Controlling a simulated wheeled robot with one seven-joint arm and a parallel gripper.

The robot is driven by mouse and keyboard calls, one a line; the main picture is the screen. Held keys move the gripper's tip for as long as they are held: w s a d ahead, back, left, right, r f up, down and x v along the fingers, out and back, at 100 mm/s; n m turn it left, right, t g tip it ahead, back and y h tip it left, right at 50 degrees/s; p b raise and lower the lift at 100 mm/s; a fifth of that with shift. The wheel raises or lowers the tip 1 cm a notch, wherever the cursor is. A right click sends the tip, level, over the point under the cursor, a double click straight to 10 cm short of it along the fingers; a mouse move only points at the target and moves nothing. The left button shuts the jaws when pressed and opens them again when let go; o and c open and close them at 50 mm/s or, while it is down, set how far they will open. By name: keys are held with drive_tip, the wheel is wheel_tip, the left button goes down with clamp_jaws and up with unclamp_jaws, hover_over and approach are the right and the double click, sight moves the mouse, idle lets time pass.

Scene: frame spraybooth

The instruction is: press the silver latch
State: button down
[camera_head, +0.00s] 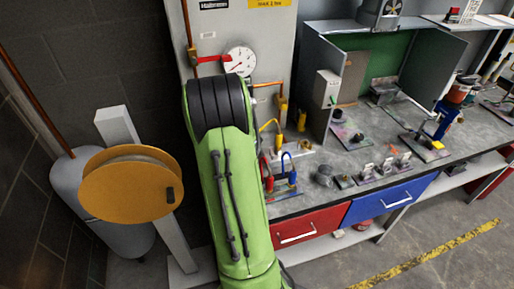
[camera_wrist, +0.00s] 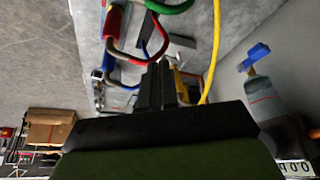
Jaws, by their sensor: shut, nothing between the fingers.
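I cannot pick out a silver latch for certain in either view; the parts by my fingertips are small and partly hidden. My gripper (camera_wrist: 161,70) shows at the middle of the wrist view, its dark fingers together and empty. A curved red-sleeved handle or hose (camera_wrist: 115,38) is just beyond and left of the fingertips, and a green one (camera_wrist: 172,7) is at the top. I cannot tell whether the fingers touch anything. In the head view my green arm hides the gripper, near the bench's left end.
The grey workbench (camera_head: 300,203) carries several small fixtures, with red (camera_head: 266,170) and blue (camera_head: 289,164) handles closest to my arm. A pressure gauge (camera_head: 240,61) is on the panel behind. An orange reel (camera_head: 130,181) stands at left. A yellow hose (camera_wrist: 213,52) runs right of my fingers.

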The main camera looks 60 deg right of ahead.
drive_tip(key=s+d+f+p, duration=0.1)
drive_tip(key=s+d+f, duration=0.1)
drive_tip(key=d+f, duration=0.5)
drive_tip(key=shift+x, duration=1.2)
drive_tip(key=shift+s+d+f+n+t+b, duration=0.15)
drive_tip(key=shift+s+n+t+b, duration=0.3)
drive_tip(key=shift+n+b, duration=0.3)
drive_tip(key=s+d+n+b, duration=0.1)
drive_tip(key=n, duration=0.1)
drive_tip(key=s+d+n+t+b, duration=0.1)
drive_tip(key=n, duration=0.1)
drive_tip(key=s+d+n+t+b, duration=0.1)
drive_tip(key=n+b, duration=0.1)
drive_tip(key=shift+s, duration=0.4)
drive_tip(key=shift+w, duration=0.15)
